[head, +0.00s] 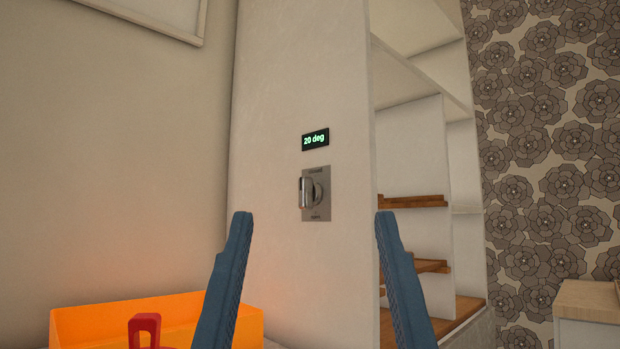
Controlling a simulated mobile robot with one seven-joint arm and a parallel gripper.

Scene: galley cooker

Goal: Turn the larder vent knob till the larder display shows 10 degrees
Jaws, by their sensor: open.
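The larder vent knob (311,193) is a silver knob with a raised grip, on a grey metal plate (320,212) fixed to the side panel of the larder. The small markings on the plate are too small to read. The larder display (315,140) just above it is black with green text reading "20 deg". My gripper (312,220) is open, its two blue fingers wide apart in the foreground. The knob shows between and slightly above the fingertips. Nothing is between the fingers, and they appear apart from the knob.
An open larder with white walls and wooden shelves (412,202) stands right of the panel. An orange box (85,328) and a red object (144,328) are at the lower left. A pale cabinet (590,302) stands at the lower right, before a flower-patterned wall (550,130).

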